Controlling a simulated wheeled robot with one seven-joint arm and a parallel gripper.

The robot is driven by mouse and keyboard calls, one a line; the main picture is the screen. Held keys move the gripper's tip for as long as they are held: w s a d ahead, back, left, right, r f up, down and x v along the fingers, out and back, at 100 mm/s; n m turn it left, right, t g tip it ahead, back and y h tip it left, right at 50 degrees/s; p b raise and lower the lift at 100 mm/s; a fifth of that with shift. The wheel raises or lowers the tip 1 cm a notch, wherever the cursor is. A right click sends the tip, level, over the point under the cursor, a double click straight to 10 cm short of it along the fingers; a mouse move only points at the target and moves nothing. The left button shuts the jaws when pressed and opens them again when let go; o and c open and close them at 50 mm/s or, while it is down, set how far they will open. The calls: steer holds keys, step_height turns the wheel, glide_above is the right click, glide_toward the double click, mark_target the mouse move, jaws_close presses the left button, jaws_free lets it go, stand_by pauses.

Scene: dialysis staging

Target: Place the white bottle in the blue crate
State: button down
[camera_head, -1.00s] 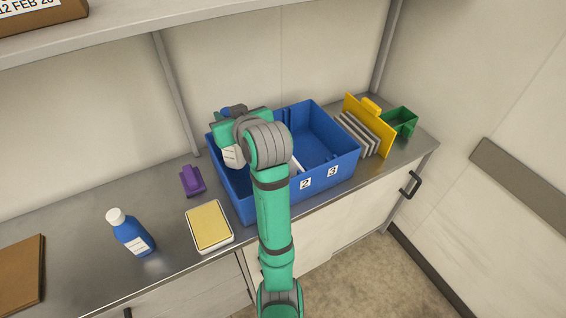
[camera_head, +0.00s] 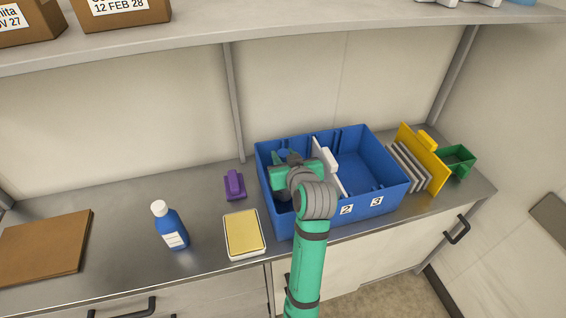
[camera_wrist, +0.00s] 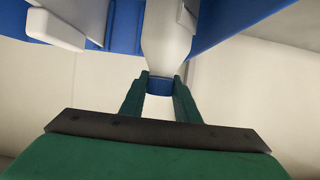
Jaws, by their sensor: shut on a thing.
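The white bottle (camera_wrist: 168,38) hangs in my gripper in the wrist view, its blue cap (camera_wrist: 160,87) between the two fingers. My gripper (camera_wrist: 161,85) is shut on it at the cap end. In the head view my gripper (camera_head: 287,160) is low inside the left part of the blue crate (camera_head: 320,218); the bottle is hidden there by my wrist and the crate wall. Blue crate surfaces also show beside the bottle in the wrist view (camera_wrist: 125,25). I cannot tell whether the bottle touches the crate floor.
A white divider (camera_head: 329,166) stands in the crate, right of my gripper; the compartment labelled 3 looks empty. Left of the crate are a purple item (camera_head: 234,184), a yellow-topped box (camera_head: 244,234) and a blue bottle (camera_head: 171,228). A yellow panel (camera_head: 424,160) and green bin (camera_head: 456,161) stand right.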

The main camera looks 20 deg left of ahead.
steer(key=shift+s+a+f, duration=0.1)
steer(key=shift+a+f, duration=0.1)
steer(key=shift+f, duration=1.15)
steer(key=c, duration=1.3)
jaws_free()
steer(key=shift+c, duration=0.2)
steer(key=shift+s+d+r, duration=0.15)
steer(key=shift+r, duration=0.05)
steer(key=v, duration=1.1)
steer(key=shift+s, duration=0.25)
steer(key=shift+w+d+r, duration=0.1)
steer(key=shift+d, duration=0.05)
